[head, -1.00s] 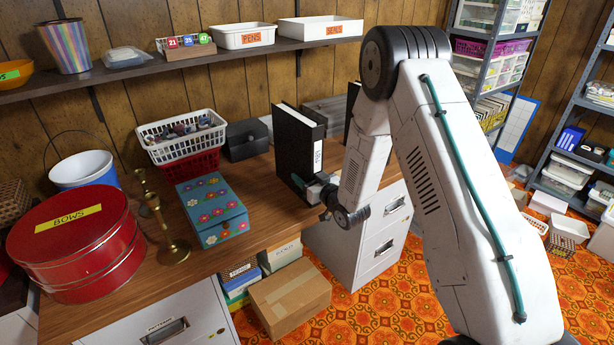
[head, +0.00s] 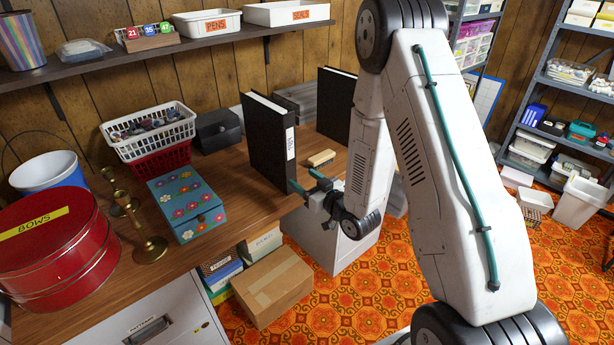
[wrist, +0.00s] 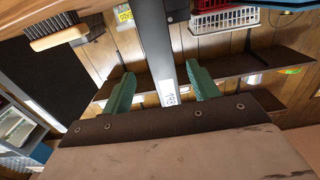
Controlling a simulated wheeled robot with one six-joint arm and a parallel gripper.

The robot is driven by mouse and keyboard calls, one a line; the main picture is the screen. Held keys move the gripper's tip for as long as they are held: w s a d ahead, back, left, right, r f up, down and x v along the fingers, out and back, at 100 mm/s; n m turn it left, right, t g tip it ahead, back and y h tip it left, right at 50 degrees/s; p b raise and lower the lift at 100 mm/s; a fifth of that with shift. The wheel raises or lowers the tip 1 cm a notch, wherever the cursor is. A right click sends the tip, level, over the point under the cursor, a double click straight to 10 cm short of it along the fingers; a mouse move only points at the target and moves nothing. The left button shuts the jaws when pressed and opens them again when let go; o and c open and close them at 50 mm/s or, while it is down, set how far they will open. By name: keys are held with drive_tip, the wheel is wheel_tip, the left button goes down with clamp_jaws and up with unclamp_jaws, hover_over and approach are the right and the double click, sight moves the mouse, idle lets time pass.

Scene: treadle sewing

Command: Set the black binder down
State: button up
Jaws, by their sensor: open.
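The black binder (head: 270,140), with a white spine label, stands upright on the wooden desk (head: 232,215) near its front edge. My gripper (head: 307,181) is open just in front of the spine, low down. In the wrist view, which looks upside down, the binder's spine (wrist: 157,45) lies between the two spread green fingers (wrist: 160,82), with a visible gap on each side. Nothing is held.
A wooden brush (head: 320,158) lies right of the binder, and a second black binder (head: 336,105) stands behind it. A flowered box (head: 186,202), white basket (head: 150,132) and dark box (head: 218,130) are to the left.

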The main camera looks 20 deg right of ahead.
drive_tip(key=s+d+r+m+g+h, duration=0.1)
drive_tip(key=s+d+r+g+h, duration=0.2)
drive_tip(key=r, duration=0.4)
drive_tip(key=s+r+g+h, duration=0.3)
drive_tip(key=r+g, duration=0.1)
drive_tip(key=r, duration=0.4)
drive_tip(key=s+a+r+m+g, duration=0.1)
drive_tip(key=s+r+g, duration=0.2)
drive_tip(key=s, duration=0.7)
drive_tip(key=s+a+r+g, duration=0.1)
drive_tip(key=s+r+g, duration=0.2)
drive_tip(key=s, duration=0.8)
drive_tip(key=s+a+r+m+g, duration=0.1)
drive_tip(key=s+r+g, duration=0.2)
drive_tip(key=s, duration=0.7)
drive_tip(key=shift+s+a+r+m, duration=0.25)
drive_tip(key=shift+a+r+m, duration=0.05)
drive_tip(key=shift+a+r, duration=0.1)
